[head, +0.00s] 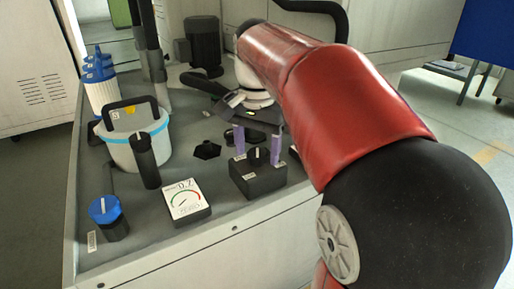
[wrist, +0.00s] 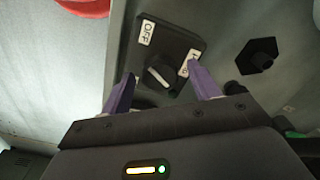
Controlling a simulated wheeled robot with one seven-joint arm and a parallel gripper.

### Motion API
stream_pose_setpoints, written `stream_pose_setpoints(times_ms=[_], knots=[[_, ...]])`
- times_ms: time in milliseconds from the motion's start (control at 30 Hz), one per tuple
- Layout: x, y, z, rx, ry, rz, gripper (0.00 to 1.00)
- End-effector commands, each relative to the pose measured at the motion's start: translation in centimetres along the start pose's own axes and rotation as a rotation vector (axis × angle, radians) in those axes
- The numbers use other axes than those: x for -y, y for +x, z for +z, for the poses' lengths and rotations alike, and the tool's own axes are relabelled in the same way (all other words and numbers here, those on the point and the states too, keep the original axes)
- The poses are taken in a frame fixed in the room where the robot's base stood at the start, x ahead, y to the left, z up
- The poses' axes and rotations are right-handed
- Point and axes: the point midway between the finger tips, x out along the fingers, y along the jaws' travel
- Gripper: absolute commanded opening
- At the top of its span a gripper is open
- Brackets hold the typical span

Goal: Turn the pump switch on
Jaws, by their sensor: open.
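The pump switch is a black box (head: 258,182) with a black rotary knob (head: 257,157) on top, near the front edge of the bench. In the wrist view the knob (wrist: 160,74) carries a white pointer line. An OFF label (wrist: 147,32) lies on one side of the box; a second label (wrist: 189,62), partly covered by a finger, lies on another. My gripper (head: 258,159) is open, its two purple fingers pointing down on either side of the knob. In the wrist view the fingers (wrist: 163,82) also stand apart, with the knob between them. Contact cannot be told.
A dial gauge (head: 187,201) and a blue-topped knob (head: 105,215) stand left of the switch. A black cylinder (head: 145,160) and a pale bucket (head: 122,142) stand behind them. A black hexagonal fitting (head: 207,150) lies nearby. The bench front edge is close.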

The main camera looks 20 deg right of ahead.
Motion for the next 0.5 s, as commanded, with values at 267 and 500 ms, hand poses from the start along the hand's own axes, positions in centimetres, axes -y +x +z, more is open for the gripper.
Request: stream_pose_setpoints(times_ms=[267, 500], knots=[[0.00, -0.03, 0.00, 0.000, 0.000, 0.000, 0.40], [-0.01, -0.04, 0.00, 0.000, 0.000, 0.000, 0.17]])
